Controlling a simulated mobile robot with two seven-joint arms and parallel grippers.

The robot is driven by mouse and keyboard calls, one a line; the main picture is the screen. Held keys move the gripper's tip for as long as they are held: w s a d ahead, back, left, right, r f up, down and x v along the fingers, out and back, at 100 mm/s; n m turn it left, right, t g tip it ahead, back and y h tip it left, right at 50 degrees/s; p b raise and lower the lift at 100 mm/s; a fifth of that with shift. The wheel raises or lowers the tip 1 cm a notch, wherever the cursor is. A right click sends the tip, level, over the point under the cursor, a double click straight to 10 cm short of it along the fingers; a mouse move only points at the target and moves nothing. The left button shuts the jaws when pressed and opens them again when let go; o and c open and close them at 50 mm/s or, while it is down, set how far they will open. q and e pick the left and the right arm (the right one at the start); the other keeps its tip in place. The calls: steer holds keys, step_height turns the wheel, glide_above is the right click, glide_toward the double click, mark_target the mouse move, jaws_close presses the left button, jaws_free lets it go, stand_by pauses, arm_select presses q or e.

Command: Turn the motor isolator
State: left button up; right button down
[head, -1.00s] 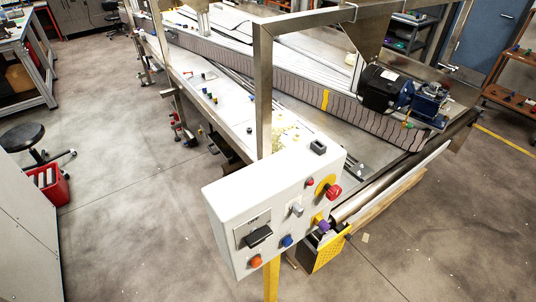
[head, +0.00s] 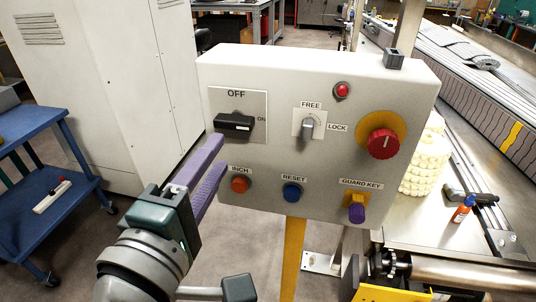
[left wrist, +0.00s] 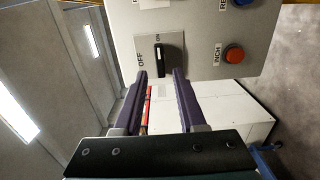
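The motor isolator handle (head: 234,123) is a black bar on a pale plate marked OFF above and ON to the right, on a white control box (head: 318,75). The bar lies level, in line with ON. In the left wrist view the handle (left wrist: 158,58) shows just beyond the fingertips, roughly in line with the gap between them. My left gripper (head: 212,165) has purple fingers spread apart with nothing between them. In the left wrist view the left gripper (left wrist: 158,78) is apart from the handle. My right gripper is out of view.
The box also bears a FREE/LOCK switch (head: 308,128), a red knob (head: 383,143), an orange INCH button (head: 240,184), a blue RESET button (head: 291,193) and a purple guard key (head: 357,211). A blue cart (head: 45,150) and white cabinet (head: 110,90) stand left; the conveyor is right.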

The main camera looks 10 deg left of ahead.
mark_target(231, 127)
arm_select(q)
steer(key=w, duration=0.2)
steer(key=w+b, duration=0.1)
steer(key=w, duration=0.3)
steer(key=shift+w+a+b, duration=0.2)
steer(key=shift+a+b, duration=0.1)
steer(key=shift+w+d, duration=0.1)
steer(key=shift+w, duration=0.7)
jaws_close()
steer(key=n, duration=1.7)
steer(key=shift+c, duration=1.4)
jaws_free()
steer(key=shift+n, duration=0.5)
steer(key=o, duration=0.5)
